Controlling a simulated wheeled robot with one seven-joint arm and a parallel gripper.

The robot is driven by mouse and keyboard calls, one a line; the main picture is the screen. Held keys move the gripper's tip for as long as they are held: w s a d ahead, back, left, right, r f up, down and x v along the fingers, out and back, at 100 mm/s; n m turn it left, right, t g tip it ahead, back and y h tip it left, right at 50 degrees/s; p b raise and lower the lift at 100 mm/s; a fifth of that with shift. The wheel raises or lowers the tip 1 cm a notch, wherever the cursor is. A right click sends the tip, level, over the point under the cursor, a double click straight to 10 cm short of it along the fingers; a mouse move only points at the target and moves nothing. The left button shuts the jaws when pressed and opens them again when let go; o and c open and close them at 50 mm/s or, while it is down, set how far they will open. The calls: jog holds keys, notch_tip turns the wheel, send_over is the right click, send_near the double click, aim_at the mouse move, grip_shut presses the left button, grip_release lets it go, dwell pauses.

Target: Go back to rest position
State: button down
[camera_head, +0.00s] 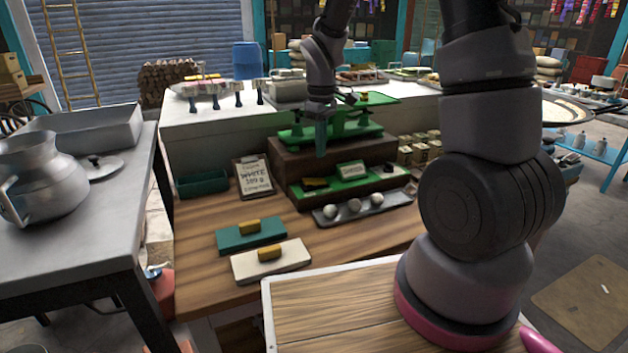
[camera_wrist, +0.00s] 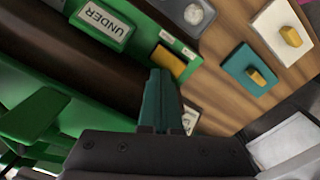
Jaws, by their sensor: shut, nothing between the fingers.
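My gripper (camera_head: 321,138) hangs from my bent arm in front of the green scale on the dark stepped stand. In the wrist view its teal fingers (camera_wrist: 160,88) are together with nothing between them. It is above the stand's lower green step (camera_head: 345,184), which carries a yellow block (camera_head: 315,183) and a small sign. The sign reads "UNDER" in the wrist view (camera_wrist: 101,22). The fingers look apart from these things.
A teal board (camera_head: 232,240) and a white board (camera_head: 292,263), each with a yellow block, lie on the wooden table. A tray with white balls (camera_head: 380,204), a clipboard (camera_head: 253,178) and a green bin (camera_head: 203,185) are nearby. A metal jug (camera_head: 45,185) stands on the left table.

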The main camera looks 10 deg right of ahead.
jog(key=shift+r, duration=0.1)
jog(key=s+d+r+m+t+y, duration=0.1)
jog(key=s+d+r+m+t, duration=0.2)
jog(key=r, duration=0.5)
jog(key=s+d+r+m, duration=0.2)
jog(key=s+r+m, duration=0.15)
jog(key=r, duration=0.45)
jog(key=s+d+r+m+t+y, duration=0.1)
jog(key=s+r+m+t, duration=0.3)
jog(key=s, duration=0.8)
notch_tip(320, 180, up, 4)
jog(key=shift+d+r+m, duration=0.1)
jog(key=shift+d+m, duration=0.35)
jog(key=shift+m, duration=0.5)
